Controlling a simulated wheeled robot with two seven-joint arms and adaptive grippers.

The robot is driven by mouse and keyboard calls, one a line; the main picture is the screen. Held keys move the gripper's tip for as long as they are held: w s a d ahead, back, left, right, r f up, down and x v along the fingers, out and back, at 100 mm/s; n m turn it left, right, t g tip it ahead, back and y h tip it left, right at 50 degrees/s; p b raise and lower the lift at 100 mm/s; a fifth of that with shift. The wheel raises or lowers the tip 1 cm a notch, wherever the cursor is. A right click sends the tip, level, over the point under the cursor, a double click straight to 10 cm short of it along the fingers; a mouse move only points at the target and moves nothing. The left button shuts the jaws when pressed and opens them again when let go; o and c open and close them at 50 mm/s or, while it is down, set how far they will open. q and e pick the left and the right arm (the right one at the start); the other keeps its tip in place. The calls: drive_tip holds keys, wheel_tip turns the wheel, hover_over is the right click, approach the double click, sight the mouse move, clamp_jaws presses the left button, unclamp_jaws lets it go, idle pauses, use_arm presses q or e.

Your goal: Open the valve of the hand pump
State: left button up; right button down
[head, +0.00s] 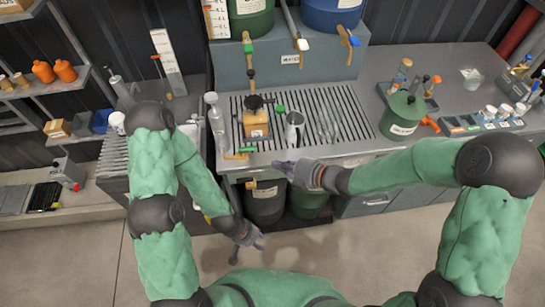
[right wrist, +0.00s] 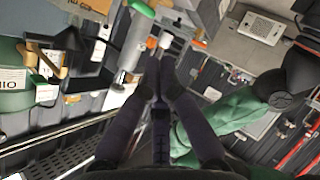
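A small pump-like unit with a tan body and black top (head: 256,118) stands upright on the slatted drain tray (head: 350,112); I take it to be the hand pump. A green lever (head: 280,108) shows at its right. My right gripper (head: 276,166) hovers by the counter's front edge, below and right of the unit, apart from it. In the right wrist view its fingers (right wrist: 158,66) converge almost to touching, with nothing seen between them. My left gripper (head: 261,246) hangs lower, over the floor in front of the counter; its finger gap is unclear.
A grey canister (head: 294,124) and a clear glass vessel (head: 327,123) stand right of the unit. A clear bottle (head: 215,115) stands left. A green drum (head: 403,117) and a rack of small jars (head: 487,121) are farther right. Taps (head: 248,60) hang above the tray.

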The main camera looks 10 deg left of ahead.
use_arm(q)
drive_tip(key=shift+d, duration=0.35)
use_arm(e)
drive_tip(key=shift+s+d+r+n, duration=0.1)
drive_tip(key=shift+s+r+n, duration=0.15)
drive_tip(key=shift+r+n, duration=0.4)
drive_tip(key=b, duration=0.2)
approach(244, 151)
drive_tip(key=s+a, duration=0.1)
drive_tip(key=a, duration=0.2)
drive_tip(key=shift+w+a+f+b, duration=0.25)
drive_tip(key=shift+w+f, duration=0.35)
drive_tip(key=shift+w, duration=0.2)
drive_tip(key=shift+w+a+f+b, duration=0.25)
drive_tip(key=shift+w+f, duration=0.3)
drive_tip(key=shift+w, duration=0.25)
use_arm(q)
wheel_tip(244, 151, down, 3)
